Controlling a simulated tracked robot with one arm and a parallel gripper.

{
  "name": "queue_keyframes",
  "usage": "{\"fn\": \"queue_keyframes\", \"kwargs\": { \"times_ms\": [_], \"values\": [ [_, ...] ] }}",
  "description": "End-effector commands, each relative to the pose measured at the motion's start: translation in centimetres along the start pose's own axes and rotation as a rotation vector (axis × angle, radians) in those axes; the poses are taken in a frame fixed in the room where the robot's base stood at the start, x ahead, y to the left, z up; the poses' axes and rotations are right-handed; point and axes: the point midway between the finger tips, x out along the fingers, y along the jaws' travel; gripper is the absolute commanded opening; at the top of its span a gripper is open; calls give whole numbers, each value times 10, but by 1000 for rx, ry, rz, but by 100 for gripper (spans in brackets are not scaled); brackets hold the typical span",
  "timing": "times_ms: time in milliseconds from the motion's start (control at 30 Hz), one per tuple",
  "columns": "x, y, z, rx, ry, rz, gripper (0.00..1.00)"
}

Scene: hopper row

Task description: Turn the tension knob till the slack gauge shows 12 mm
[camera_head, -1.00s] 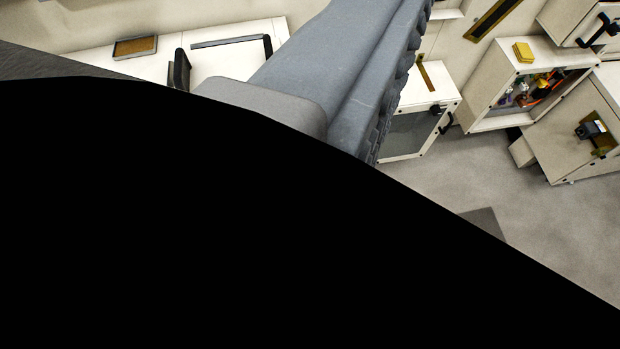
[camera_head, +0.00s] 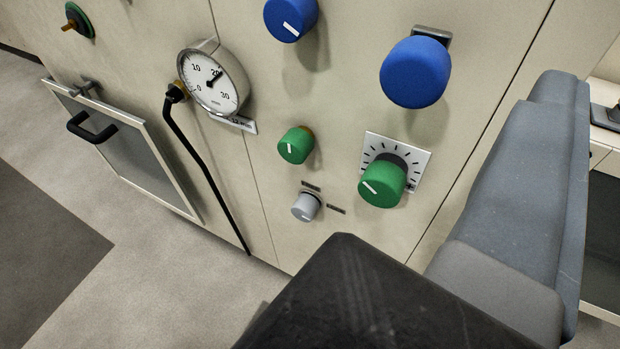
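A round white gauge (camera_head: 212,80) sits on the cream panel at upper left, marked 0, 10, 20 and 30. Its needle points near 20. A green knob (camera_head: 383,184) with a white pointer line stands on a white tick-marked plate (camera_head: 417,158). A smaller green knob (camera_head: 295,145) and a grey knob (camera_head: 306,206) are to its left. The labels are too small to read, so I cannot tell which knob is the tension knob. My gripper (camera_head: 525,190) shows as a grey part at right, apart from the knobs. Its fingertips are not clearly seen.
A large blue knob (camera_head: 415,72) and a smaller blue knob (camera_head: 290,18) stick out above the green ones. A black hose or rod (camera_head: 205,170) runs down the panel below the gauge. A framed hatch (camera_head: 125,145) with a black handle is at left. Open floor lies at lower left.

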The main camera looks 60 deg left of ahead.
Motion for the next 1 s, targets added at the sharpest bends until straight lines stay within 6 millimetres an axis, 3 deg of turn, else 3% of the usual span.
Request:
{"fn": "queue_keyframes", "kwargs": {
  "times_ms": [33, 200, 300, 400, 500, 667, 1000],
  "values": [
    [0, -12, 40, 25, -5, -27, 59],
    [-7, -49, 120, 108, 33, -108, 59],
    [-14, -66, 154, 154, 53, -142, 59],
    [-20, -78, 174, 189, 70, -163, 59],
    [-24, -85, 186, 212, 83, -175, 59],
    [-20, -90, 190, 223, 90, -182, 59],
    [30, -100, 184, 220, 91, -184, 59]
  ]
}}
